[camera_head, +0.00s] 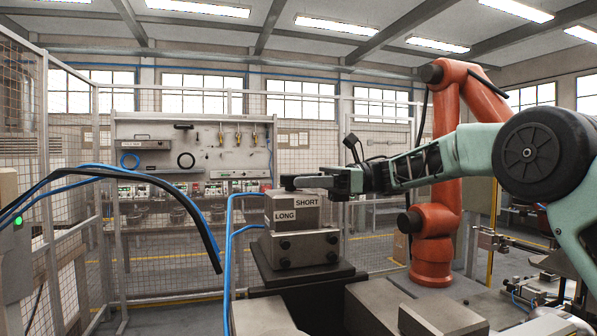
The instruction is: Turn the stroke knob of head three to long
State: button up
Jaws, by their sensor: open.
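A grey metal block (295,243), a machine head, stands on a dark base in the middle of the view. It bears a LONG label (285,216) on its left face and a SHORT label (306,202) to the right. No head number is readable on it. My gripper (305,182) is level at the top of the block, reaching in from the right. Its fingers are open at the dark knob (287,182) on top. The fingers cover part of the knob, so I cannot tell its pointing direction or whether they touch it.
Blue hoses (231,240) run along the block's left side. A black cable (205,235) hangs further left. An orange robot arm (434,225) stands behind my arm at the right. Grey machine housings (440,315) fill the front right. Mesh fencing (72,190) encloses the left and back.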

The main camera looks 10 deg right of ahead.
jog(key=shift+s+a, duration=0.1)
jog(key=shift+a, duration=0.4)
jog(key=c, duration=1)
jog(key=shift+f+b, duration=0.1)
jog(key=shift+b, duration=0.35)
